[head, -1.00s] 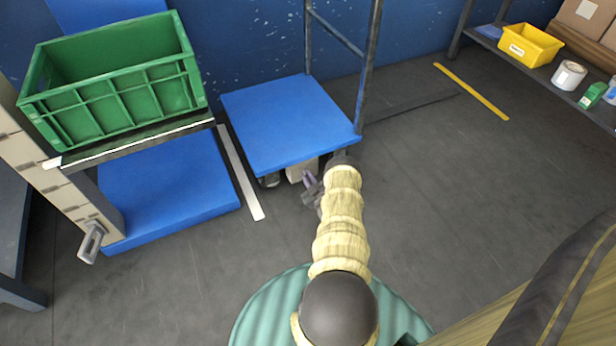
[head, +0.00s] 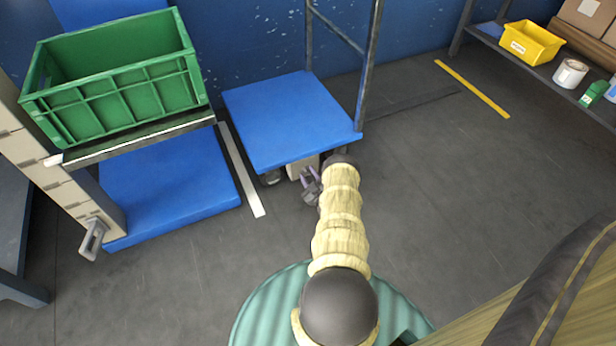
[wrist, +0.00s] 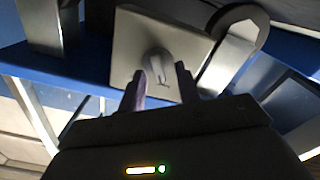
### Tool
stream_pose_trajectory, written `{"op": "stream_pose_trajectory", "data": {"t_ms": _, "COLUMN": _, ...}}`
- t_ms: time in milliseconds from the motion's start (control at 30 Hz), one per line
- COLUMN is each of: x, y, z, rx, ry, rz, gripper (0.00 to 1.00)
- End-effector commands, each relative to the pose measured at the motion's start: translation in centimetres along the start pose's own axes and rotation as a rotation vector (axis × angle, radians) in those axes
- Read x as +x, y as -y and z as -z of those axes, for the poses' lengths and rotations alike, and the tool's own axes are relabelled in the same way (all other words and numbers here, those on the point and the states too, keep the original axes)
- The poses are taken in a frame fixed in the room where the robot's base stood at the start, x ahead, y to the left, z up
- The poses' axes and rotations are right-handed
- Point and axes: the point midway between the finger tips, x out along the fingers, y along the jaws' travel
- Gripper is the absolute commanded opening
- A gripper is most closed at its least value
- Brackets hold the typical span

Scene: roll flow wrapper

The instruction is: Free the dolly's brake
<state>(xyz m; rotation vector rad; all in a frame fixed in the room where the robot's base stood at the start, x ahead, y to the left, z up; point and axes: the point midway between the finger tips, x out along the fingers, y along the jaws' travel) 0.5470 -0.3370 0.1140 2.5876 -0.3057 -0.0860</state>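The dolly (head: 285,115) has a blue deck and a grey upright frame at its back right. Under its front edge hangs a pale box-like plate (head: 303,167), which also shows large in the wrist view (wrist: 135,38). A rounded grey lever (wrist: 158,63), seemingly the brake, sticks out of that plate. My gripper (head: 309,173) is just in front of the deck's front edge, low down. In the wrist view my gripper (wrist: 161,78) is open, its two purplish fingers apart, with the lever just beyond and between the tips. Contact cannot be told.
A green crate (head: 120,107) stands on a grey shelf above a blue platform (head: 165,195) at left. A white floor strip (head: 242,172) runs beside the dolly. A shelf with a yellow bin (head: 531,43) is at right. The floor at right is clear.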

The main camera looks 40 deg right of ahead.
Motion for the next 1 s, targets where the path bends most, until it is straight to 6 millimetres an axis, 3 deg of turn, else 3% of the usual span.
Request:
{"op": "stream_pose_trajectory", "data": {"t_ms": 267, "x": 0.1, "y": -1.2, "z": 2.0, "rx": -0.001, "ry": -0.002, "rz": 0.000, "gripper": 0.34}}
{"op": "stream_pose_trajectory", "data": {"t_ms": 700, "x": 0.0, "y": -4.8, "z": 8.0, "rx": 0.000, "ry": 0.001, "rz": 0.000, "gripper": 0.34}}
{"op": "stream_pose_trajectory", "data": {"t_ms": 1000, "x": 0.1, "y": -5.0, "z": 8.7, "rx": 0.000, "ry": -0.001, "rz": 0.003, "gripper": 0.34}}
